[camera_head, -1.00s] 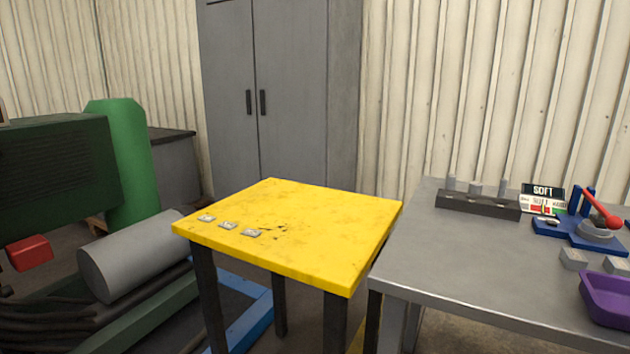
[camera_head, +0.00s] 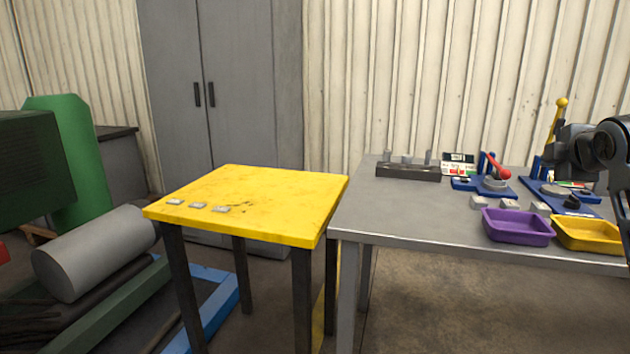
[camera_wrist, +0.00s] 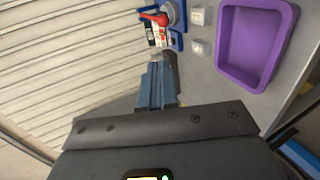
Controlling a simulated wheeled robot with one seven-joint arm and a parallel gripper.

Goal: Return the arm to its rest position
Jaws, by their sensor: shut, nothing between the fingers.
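My arm (camera_head: 613,150) enters at the right edge of the head view, dark grey, above the right end of the grey metal table. In the wrist view my gripper (camera_wrist: 160,72) is shut, with nothing between its fingers. Its fingers point toward the grey table, near the blue fixture with the red lever. I cannot tell the gap between the fingertips and the table. The gripper's fingers are not clearly visible in the head view.
The grey table (camera_head: 400,225) carries a dark rack (camera_head: 408,173), blue fixtures (camera_head: 497,190), small grey blocks, a purple tray (camera_head: 517,238) and a yellow tray (camera_head: 595,246). Left of it stands a yellow table (camera_head: 260,205) with small flat pieces. A grey cabinet (camera_head: 235,100) stands behind.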

